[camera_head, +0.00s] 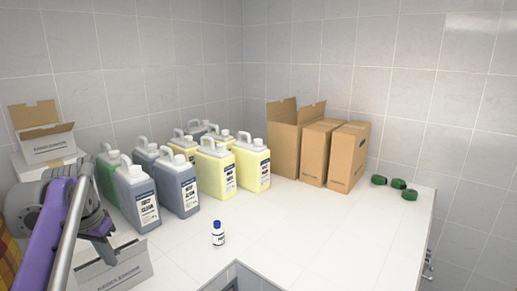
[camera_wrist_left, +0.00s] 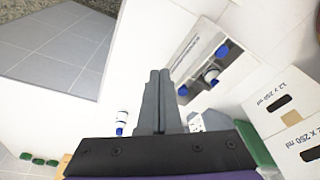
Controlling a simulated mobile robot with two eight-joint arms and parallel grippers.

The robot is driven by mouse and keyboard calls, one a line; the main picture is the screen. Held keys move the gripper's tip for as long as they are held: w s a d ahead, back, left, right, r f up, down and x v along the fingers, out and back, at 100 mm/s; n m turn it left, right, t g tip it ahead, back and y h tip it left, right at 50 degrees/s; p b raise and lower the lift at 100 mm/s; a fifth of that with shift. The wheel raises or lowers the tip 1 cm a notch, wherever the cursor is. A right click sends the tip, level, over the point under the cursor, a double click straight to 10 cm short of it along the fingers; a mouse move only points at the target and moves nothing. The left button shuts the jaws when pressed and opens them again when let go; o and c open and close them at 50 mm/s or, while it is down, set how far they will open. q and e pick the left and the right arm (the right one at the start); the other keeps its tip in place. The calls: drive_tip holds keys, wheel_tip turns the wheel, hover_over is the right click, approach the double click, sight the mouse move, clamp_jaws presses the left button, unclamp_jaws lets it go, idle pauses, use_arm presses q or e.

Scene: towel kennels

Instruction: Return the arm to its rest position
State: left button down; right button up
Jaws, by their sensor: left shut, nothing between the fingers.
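My left arm (camera_head: 45,215) comes in from the left edge in the head view. Its dark left gripper (camera_head: 104,245) points down over the open white carton (camera_head: 125,270) at the front left. In the left wrist view the two grey fingers (camera_wrist_left: 155,85) are together, with nothing between them. An open white carton holding several blue-capped bottles (camera_wrist_left: 211,75) shows beyond the fingertips. My right gripper is in neither view.
Several jugs (camera_head: 178,190) stand close to the arm. A small blue-capped bottle (camera_head: 218,234) stands alone on the white counter (camera_head: 300,225). Brown boxes (camera_head: 300,150) and green items (camera_head: 397,184) are farther right. A white carton (camera_head: 45,145) is at back left.

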use_arm(q)
drive_tip(key=s+d+f+t, duration=0.1)
drive_tip(key=s+d+f, duration=0.7)
drive_tip(key=f, duration=0.3)
drive_tip(key=s+d+f+n+t, duration=0.1)
drive_tip(key=s+d+f+t, duration=0.1)
drive_tip(key=s+d+f, duration=0.7)
wheel_tip(320, 180, down, 2)
drive_tip(key=shift+s+f+t, duration=0.2)
drive_tip(key=shift+s+t, duration=0.1)
drive_tip(key=shift+s, duration=0.95)
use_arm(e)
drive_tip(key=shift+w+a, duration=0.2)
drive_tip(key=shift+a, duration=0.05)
